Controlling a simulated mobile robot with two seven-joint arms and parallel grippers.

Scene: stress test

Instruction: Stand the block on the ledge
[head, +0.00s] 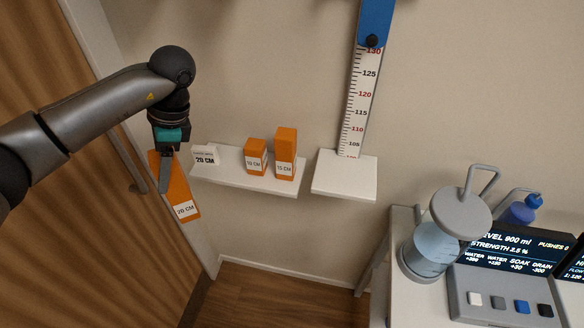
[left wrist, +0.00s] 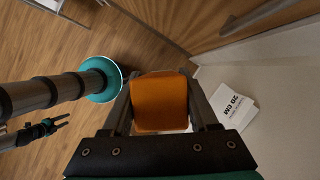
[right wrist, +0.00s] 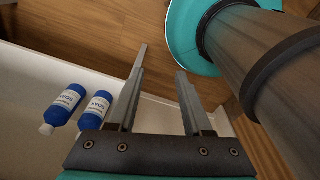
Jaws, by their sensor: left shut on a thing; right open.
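My left gripper (head: 167,170) is shut on an orange block labelled 20 CM (head: 184,196), which hangs tilted in the air left of the shelf. In the left wrist view the same block (left wrist: 160,102) sits between the two fingers. A white wall shelf (head: 235,180) carries a 10 CM orange block (head: 255,157), a taller 15 CM orange block (head: 285,153) and a white 20 CM card (head: 206,155). A separate white ledge (head: 344,180) to the right, below the height scale, is bare. My right gripper (right wrist: 160,85) is open and empty.
A height scale (head: 361,95) with a blue top (head: 375,22) rises above the bare ledge. A wooden door (head: 70,240) stands left. A jug (head: 430,250) and button panel (head: 510,300) are lower right. Two blue bottles (right wrist: 64,104) lie in a white tray (right wrist: 60,70).

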